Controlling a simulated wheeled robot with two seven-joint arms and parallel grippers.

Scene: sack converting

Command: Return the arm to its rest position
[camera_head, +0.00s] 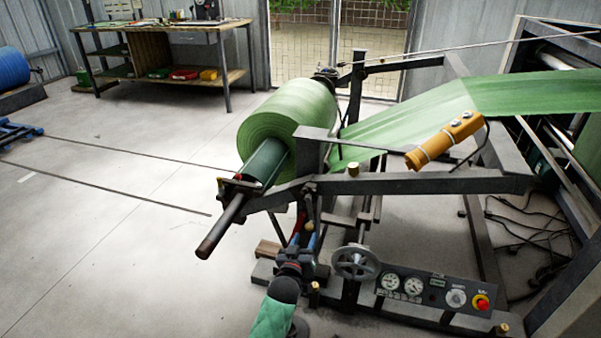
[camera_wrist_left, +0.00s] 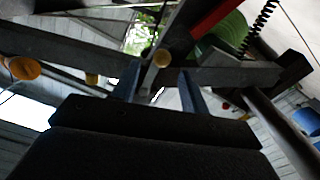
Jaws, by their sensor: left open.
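My left gripper (camera_head: 303,243) is in front of the unwind stand, just left of the handwheel, with its arm coming up from the bottom of the head view. In the left wrist view the two fingers (camera_wrist_left: 158,85) stand apart with nothing between them. My right gripper is in neither view.
A green roll (camera_head: 283,110) sits on a shaft (camera_head: 222,228) that sticks out toward the left. Close by are the handwheel (camera_head: 356,262), the control panel (camera_head: 428,290) and a yellow pendant (camera_head: 440,142). A workbench (camera_head: 160,30) stands at the back. The floor at left is mostly clear.

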